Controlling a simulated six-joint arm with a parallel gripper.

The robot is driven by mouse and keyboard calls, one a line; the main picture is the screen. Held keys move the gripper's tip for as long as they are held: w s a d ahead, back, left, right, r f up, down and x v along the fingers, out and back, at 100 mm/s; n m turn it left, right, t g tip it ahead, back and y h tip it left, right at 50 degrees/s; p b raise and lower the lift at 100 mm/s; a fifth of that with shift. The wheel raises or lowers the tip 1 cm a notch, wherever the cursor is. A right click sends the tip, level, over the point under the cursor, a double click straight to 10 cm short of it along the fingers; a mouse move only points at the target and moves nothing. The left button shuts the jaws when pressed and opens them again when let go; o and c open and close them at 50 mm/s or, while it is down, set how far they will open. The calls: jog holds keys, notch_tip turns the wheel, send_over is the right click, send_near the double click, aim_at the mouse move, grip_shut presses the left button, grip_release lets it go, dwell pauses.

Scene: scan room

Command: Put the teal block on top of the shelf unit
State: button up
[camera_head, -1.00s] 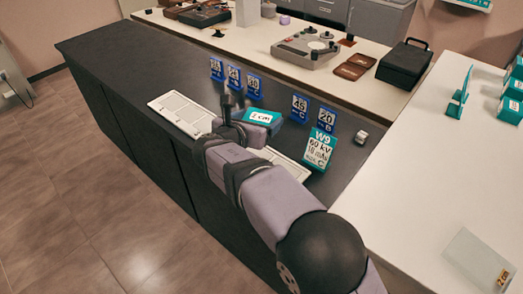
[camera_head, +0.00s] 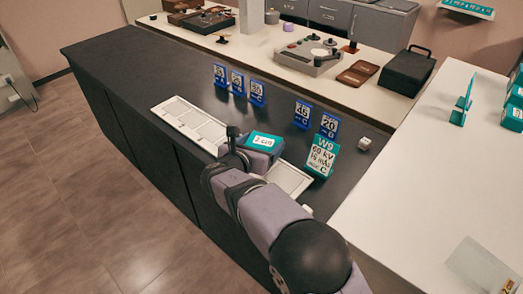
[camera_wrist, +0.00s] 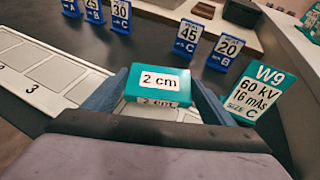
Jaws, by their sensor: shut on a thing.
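The teal block (camera_head: 264,142), labelled "2 cm", is in my gripper above the near edge of the dark counter. In the wrist view the block (camera_wrist: 158,84) sits between the two blue-grey fingers of my gripper (camera_wrist: 157,92), label facing up. The fingers are shut on its sides. In the head view my gripper (camera_head: 262,147) is partly hidden behind my wrist. A shelf with teal-marked items (camera_head: 467,9) shows at the top right edge; I cannot tell whether it is the shelf unit.
A white numbered strip (camera_head: 185,119) lies on the dark counter (camera_head: 130,72). Several blue number cards (camera_head: 238,83) and a teal W9 card (camera_head: 322,156) stand beyond. The white table (camera_head: 400,190) at right has teal pieces at its far side and bare space in the middle.

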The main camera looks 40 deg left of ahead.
jog(key=shift+f, duration=1.4)
jog(key=shift+f, duration=0.15)
jog(key=o, duration=1.1)
jog(key=shift+o, duration=0.5)
jog(key=shift+b+v, duration=0.6)
jog(key=shift+v, duration=3.1)
